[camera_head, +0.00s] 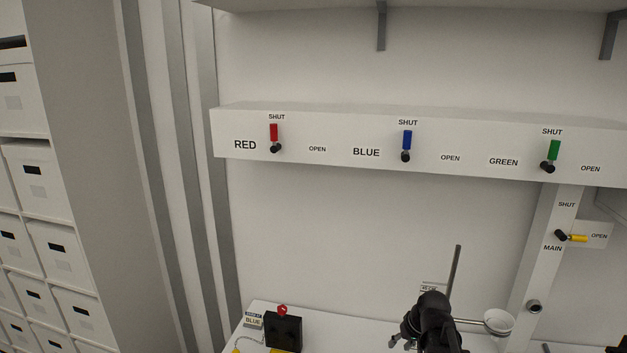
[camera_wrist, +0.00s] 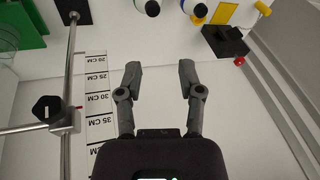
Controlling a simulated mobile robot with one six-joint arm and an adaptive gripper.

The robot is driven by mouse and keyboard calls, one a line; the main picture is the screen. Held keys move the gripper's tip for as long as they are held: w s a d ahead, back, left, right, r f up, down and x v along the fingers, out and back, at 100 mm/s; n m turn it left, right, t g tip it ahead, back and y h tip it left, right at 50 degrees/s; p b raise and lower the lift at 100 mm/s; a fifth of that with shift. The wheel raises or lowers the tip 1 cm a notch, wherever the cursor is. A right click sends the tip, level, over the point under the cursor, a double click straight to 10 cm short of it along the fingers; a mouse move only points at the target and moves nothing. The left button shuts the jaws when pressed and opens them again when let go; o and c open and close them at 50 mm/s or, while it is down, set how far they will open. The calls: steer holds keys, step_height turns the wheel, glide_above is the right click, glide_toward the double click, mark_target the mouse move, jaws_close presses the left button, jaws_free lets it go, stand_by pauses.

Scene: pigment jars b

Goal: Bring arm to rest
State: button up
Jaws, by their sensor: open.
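My gripper (camera_wrist: 158,75) is open and empty in the wrist view, with its two dark fingers apart over a white surface. In the head view my dark arm rises at the bottom right of centre, and my gripper (camera_head: 405,337) is partly hidden there. The red handle (camera_head: 274,132), blue handle (camera_head: 407,140) and green handle (camera_head: 554,150) point up to SHUT on the white panel. The yellow main handle (camera_head: 578,238) points right to OPEN.
A metal rod (camera_head: 454,270) and a white dish (camera_head: 498,322) stand close to my arm. A black box with a red knob (camera_head: 284,330) sits on the white bench. The wrist view shows a centimetre scale (camera_wrist: 97,100) beside the rod. White boxes (camera_head: 45,180) fill shelves at left.

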steer(key=s+a+f+g+h, duration=0.1)
steer(key=s+a+g+h, duration=0.15)
steer(key=s+a, duration=0.5)
step_height(320, 180, down, 25)
steer(key=s+d+b, duration=0.1)
steer(key=s+b, duration=0.1)
steer(key=b, duration=2.3)
steer(key=shift+s+f, duration=0.15)
steer(key=shift+s, duration=0.2)
